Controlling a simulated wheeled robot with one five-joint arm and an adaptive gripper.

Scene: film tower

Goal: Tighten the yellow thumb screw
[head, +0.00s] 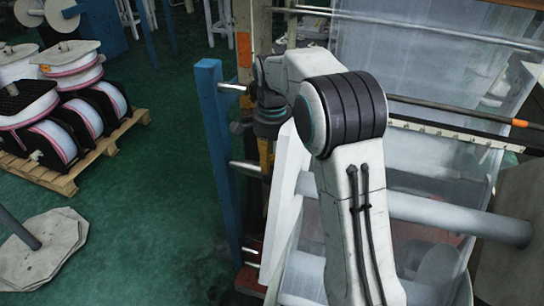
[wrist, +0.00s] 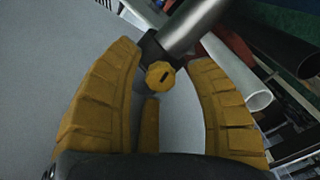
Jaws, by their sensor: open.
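The yellow thumb screw (wrist: 160,75) shows in the wrist view as a small ridged knob with a dark slot. It is on a dark block (wrist: 150,48) at the end of a grey metal bar (wrist: 193,27). My gripper (wrist: 165,62) is open, with one yellow ribbed finger on each side of the screw. Gaps show between the screw and both fingers, so neither appears to touch it. In the head view my arm reaches toward the machine frame. The screw cannot be made out there, and my fingers are hidden.
In the head view a blue post (head: 217,160) stands left of my arm. Rollers, including a thick grey one (head: 455,215), and translucent film (head: 375,55) lie to the right. A pallet (head: 75,178) of reels stands at the left, with open green floor between.

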